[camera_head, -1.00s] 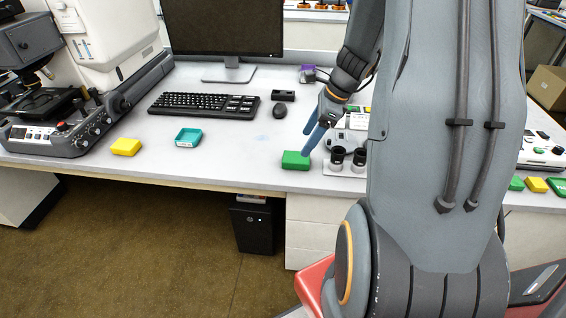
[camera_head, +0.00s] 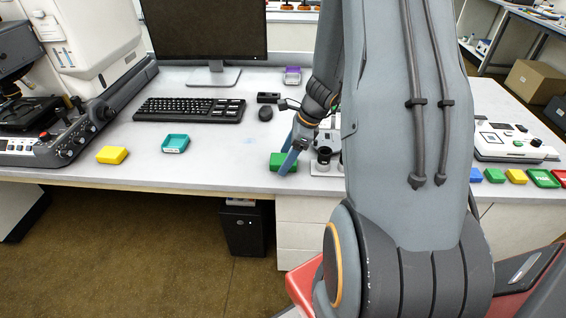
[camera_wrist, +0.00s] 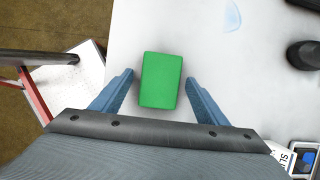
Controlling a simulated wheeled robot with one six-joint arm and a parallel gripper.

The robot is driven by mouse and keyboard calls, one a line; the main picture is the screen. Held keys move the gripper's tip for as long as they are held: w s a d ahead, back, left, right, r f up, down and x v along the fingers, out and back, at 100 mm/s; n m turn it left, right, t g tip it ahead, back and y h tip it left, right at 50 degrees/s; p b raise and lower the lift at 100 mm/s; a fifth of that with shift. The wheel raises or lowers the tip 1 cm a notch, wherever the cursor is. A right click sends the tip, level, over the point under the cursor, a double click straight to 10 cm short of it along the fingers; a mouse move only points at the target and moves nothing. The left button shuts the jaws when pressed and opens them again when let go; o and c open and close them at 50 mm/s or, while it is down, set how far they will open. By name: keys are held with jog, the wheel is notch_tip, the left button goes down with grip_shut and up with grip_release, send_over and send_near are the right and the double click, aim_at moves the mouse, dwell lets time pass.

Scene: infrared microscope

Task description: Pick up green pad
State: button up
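The green pad (camera_head: 281,161) lies flat on the white desk near its front edge. In the wrist view the green pad (camera_wrist: 161,80) is a plain green block, ahead of and between the two blue fingers. My gripper (camera_head: 291,156) is low over the desk at the pad, its fingers partly in front of it in the head view. In the wrist view my gripper (camera_wrist: 161,88) is open, with a gap between each finger and the pad's sides. The fingers do not touch the pad there.
More coloured blocks (camera_head: 495,175) lie far right. The desk between the teal tray and the pad is clear.

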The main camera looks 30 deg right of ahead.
jog(key=c, duration=1.1)
jog(key=shift+r, duration=0.15)
notch_tip(320, 180, up, 10)
jog(key=shift+f, duration=0.1)
jog(key=o, duration=0.6)
jog(key=shift+w, duration=0.1)
jog(key=c, duration=0.4)
jog(key=shift+a, duration=0.1)
